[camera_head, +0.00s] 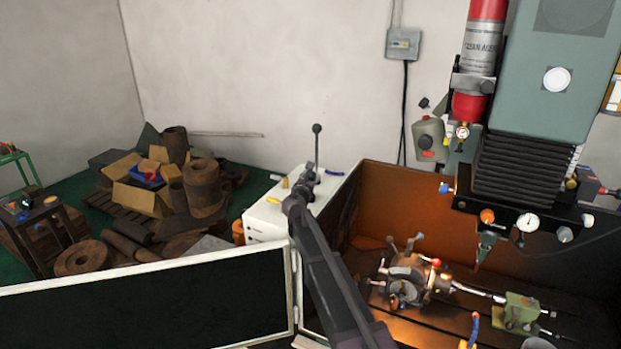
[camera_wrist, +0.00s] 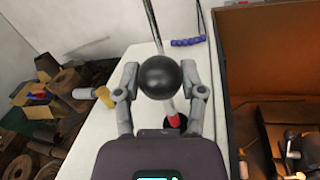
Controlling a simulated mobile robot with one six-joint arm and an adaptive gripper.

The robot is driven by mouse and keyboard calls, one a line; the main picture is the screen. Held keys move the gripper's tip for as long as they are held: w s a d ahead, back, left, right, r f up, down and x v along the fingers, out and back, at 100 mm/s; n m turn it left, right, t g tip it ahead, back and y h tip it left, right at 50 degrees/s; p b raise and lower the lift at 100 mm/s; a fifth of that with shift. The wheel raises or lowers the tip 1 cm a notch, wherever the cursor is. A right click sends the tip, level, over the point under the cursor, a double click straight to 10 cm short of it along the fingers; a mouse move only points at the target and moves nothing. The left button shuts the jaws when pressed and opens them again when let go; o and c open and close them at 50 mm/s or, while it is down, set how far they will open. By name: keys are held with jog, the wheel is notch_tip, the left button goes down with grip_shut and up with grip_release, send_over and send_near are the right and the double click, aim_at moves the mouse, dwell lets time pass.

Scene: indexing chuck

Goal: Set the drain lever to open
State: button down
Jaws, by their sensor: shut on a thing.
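My gripper (camera_wrist: 162,85) is shut on a black ball knob (camera_wrist: 160,77) in the wrist view, one finger on each side of it. A pale rod runs from behind the ball to a red and black base (camera_wrist: 174,121) on a white box (camera_wrist: 95,148). In the head view my gripper (camera_head: 303,182) is over the white box (camera_head: 262,222), and my arm hides part of it. A thin upright rod with a black ball (camera_head: 317,128) rises above my gripper there. I cannot tell whether this is the held lever. No open or shut marking is readable.
A blue handle (camera_wrist: 187,42) and a yellow-ended piece (camera_wrist: 102,97) are on the box around my gripper. The machine's orange inner wall (camera_head: 400,205) and a chuck (camera_head: 408,282) are to the right. Scrap and boxes (camera_head: 160,190) lie at the left.

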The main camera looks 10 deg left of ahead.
jog(key=shift+w+r+p, duration=0.1)
jog(key=shift+r+p, duration=0.8)
jog(key=shift+r, duration=0.3)
jog(key=shift+c, duration=0.9)
grip_release()
jog(key=s+a, duration=0.1)
jog(key=s, duration=1.1)
jog(key=shift+a, duration=0.4)
